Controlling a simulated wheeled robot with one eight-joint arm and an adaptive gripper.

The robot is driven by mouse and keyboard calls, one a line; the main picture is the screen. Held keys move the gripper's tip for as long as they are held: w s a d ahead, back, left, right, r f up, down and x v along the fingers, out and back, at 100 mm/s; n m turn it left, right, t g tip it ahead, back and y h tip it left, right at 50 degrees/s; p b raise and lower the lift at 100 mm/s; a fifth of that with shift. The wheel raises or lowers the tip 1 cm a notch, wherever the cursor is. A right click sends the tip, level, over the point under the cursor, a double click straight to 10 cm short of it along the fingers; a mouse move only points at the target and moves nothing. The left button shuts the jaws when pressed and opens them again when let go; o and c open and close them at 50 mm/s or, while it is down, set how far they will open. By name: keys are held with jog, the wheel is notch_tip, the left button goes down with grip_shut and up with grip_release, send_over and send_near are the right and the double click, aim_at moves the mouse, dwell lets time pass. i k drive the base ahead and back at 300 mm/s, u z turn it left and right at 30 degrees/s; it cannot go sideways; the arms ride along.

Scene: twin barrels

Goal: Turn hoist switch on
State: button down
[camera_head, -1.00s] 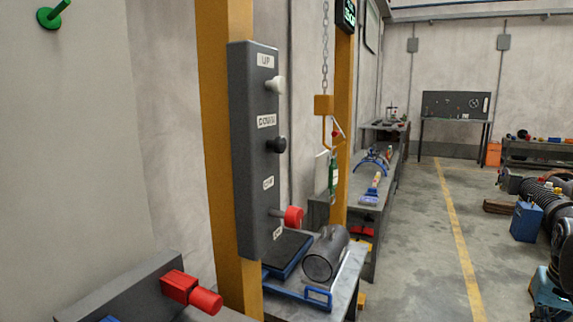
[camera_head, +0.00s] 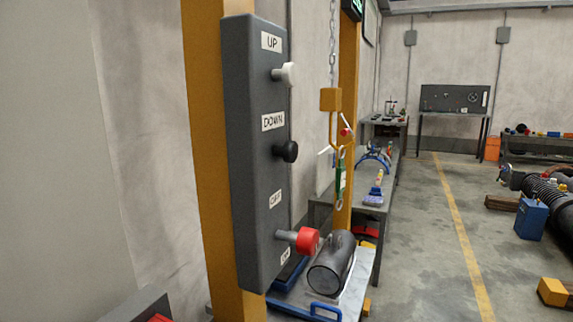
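The hoist control box (camera_head: 250,160) is a tall dark grey panel on a yellow post (camera_head: 212,150), left of centre. It carries a white UP button (camera_head: 287,74) at the top and a black DOWN button (camera_head: 287,151) in the middle. A red knob on a grey stem, the hoist switch (camera_head: 307,241), sticks out to the right near the bottom, between two small labels, closer to the lower one. The label text there is hard to read. My gripper is not in view.
The hoist chain and yellow hook block (camera_head: 331,99) hang behind the box. A dark metal cylinder (camera_head: 331,268) lies on a bench right of it. A grey object (camera_head: 135,305) with a red part stands at the lower left. Open floor (camera_head: 410,260) lies to the right.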

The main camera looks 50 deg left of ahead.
aim_at(307, 241)
jog(key=i, duration=0.4)
jog(key=u, duration=3.15)
jog(key=k, duration=1.1)
jog(key=u, duration=0.15)
